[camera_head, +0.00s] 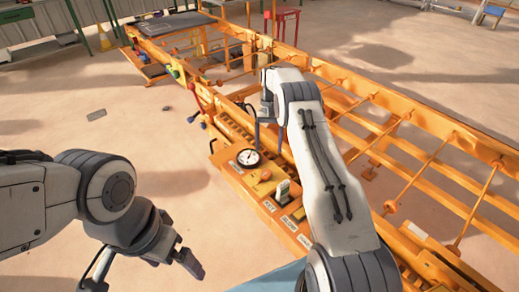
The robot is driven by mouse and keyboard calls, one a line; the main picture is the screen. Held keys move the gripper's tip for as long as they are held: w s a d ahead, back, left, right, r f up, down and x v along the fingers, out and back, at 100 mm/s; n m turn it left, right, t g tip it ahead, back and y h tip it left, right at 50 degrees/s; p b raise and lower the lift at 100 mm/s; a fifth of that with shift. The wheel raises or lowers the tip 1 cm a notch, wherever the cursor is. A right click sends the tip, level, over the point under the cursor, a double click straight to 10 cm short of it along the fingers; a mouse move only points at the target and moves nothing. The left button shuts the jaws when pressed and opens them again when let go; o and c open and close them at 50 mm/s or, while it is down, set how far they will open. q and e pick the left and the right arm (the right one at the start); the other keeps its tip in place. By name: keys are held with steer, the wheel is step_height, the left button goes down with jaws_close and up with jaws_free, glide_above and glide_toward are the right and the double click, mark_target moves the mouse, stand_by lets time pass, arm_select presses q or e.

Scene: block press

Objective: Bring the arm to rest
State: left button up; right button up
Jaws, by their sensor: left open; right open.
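My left arm comes in from the left. Its gripper (145,268) hangs low over the bare floor with its jaws apart and nothing between them. My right arm reaches up and forward over the orange machine's control panel (231,177). My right gripper (264,122) points down at the panel's far end, mostly hidden behind the arm's wrist; nothing shows held in it. I cannot tell whether it touches the panel. The panel carries a round white dial gauge (248,158), an orange knob (266,175) and a light upright switch or lever (283,190).
The long orange frame (420,127) of bars runs from the upper left to the lower right. Small coloured handles (174,73) line its left side. A red stool (283,22) stands behind. The floor at left is mostly clear.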

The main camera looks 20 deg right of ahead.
steer(key=shift+w+r, duration=0.15)
steer(key=shift+r, duration=0.25)
steer(key=shift+a, duration=0.15)
